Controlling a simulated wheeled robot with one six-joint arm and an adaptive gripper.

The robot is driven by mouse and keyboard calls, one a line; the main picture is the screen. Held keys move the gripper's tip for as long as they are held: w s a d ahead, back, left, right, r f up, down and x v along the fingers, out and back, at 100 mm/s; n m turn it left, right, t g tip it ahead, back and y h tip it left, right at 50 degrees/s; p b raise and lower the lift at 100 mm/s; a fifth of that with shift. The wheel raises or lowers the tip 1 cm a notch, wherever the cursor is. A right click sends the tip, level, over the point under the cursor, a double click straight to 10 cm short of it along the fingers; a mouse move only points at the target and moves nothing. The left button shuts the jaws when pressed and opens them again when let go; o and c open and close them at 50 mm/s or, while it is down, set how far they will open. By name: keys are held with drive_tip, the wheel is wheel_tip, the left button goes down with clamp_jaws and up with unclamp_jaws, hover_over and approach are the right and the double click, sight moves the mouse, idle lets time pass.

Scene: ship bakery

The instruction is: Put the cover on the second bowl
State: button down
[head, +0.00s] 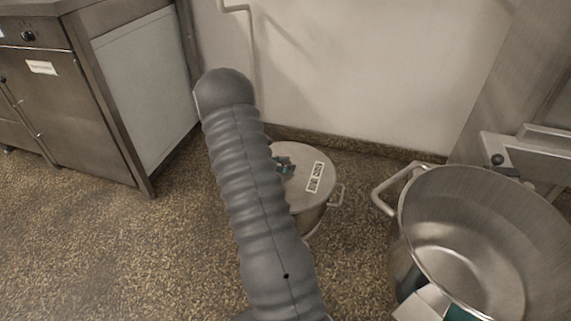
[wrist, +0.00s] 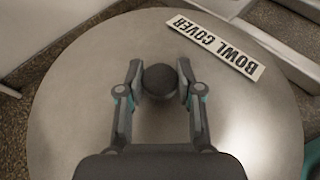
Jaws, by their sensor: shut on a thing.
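The bowl cover (head: 296,200) is a round grey metal lid with a white label, in the middle of the head view. It lies level at the top of a smaller metal bowl (head: 309,222) on the floor; I cannot tell whether it touches the rim. A large metal bowl (head: 478,190) stands uncovered at the right. In the wrist view the cover (wrist: 75,95) fills most of the picture, its label reading "BOWL COVER". My gripper (wrist: 160,82) is shut on the cover's dark round knob (wrist: 160,79). My arm hides part of the cover and my gripper (head: 284,165) in the head view.
A steel cabinet (head: 80,110) stands at the left. A white wall (head: 350,75) is close behind the smaller bowl. A metal frame (head: 525,145) stands behind the large bowl. The speckled floor (head: 110,250) is clear at the front left.

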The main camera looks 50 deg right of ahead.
drive_tip(key=shift+f, duration=0.1)
drive_tip(key=c, duration=0.7)
unclamp_jaws()
drive_tip(key=v, duration=1.2)
drive_tip(key=shift+s, duration=0.1)
